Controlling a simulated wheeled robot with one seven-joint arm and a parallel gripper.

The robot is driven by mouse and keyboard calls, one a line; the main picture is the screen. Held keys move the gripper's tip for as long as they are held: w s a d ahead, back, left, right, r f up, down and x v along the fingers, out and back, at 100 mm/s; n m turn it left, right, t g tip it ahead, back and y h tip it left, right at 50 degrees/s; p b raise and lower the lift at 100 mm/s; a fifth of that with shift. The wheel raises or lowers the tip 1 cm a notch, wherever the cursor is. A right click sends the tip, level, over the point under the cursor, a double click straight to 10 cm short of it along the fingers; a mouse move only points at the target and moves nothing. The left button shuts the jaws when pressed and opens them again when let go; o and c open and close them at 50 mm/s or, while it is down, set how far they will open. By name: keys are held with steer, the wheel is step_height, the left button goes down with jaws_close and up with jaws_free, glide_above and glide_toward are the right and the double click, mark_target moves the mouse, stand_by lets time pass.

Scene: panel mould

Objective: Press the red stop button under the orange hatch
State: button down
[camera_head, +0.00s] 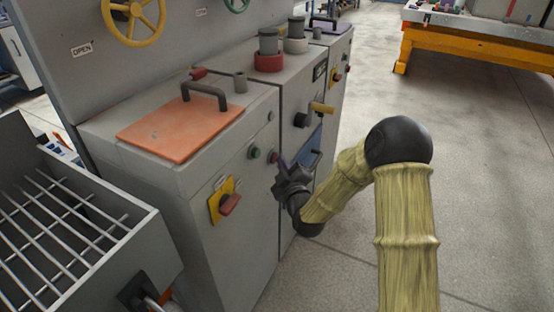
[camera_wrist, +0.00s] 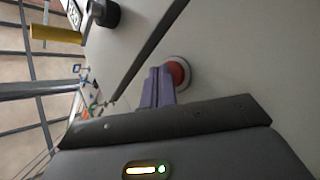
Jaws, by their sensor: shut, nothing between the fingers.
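The orange hatch (camera_head: 180,128) lies shut on top of the grey cabinet, with a dark handle at its back edge. The red stop button (camera_head: 272,156) is on the cabinet's front face, below and to the right of the hatch. In the wrist view the red button (camera_wrist: 180,74) sits in a pale ring, partly covered by my fingers. My gripper (camera_head: 281,162) is shut and empty, with its purple fingertips (camera_wrist: 159,73) right at the button. I cannot tell whether they touch it or whether the button is pressed in.
A green button (camera_head: 254,152) is just left of the red one. A red handle on a yellow plate (camera_head: 222,199) sticks out lower left. A black knob (camera_head: 301,120) and a yellow handle (camera_head: 322,108) jut out to the right. Open floor (camera_head: 480,180) lies right of my arm.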

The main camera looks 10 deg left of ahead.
steer(key=shift+s+d+b, duration=0.25)
steer(key=shift+d+b, duration=0.05)
steer(key=shift+d, duration=0.5)
steer(key=shift+d, duration=0.1)
steer(key=d, duration=0.1)
steer(key=s+d+b, duration=0.1)
steer(key=d, duration=0.2)
steer(key=shift+s+d, duration=0.25)
steer(key=shift+s, duration=0.15)
stand_by(0.7)
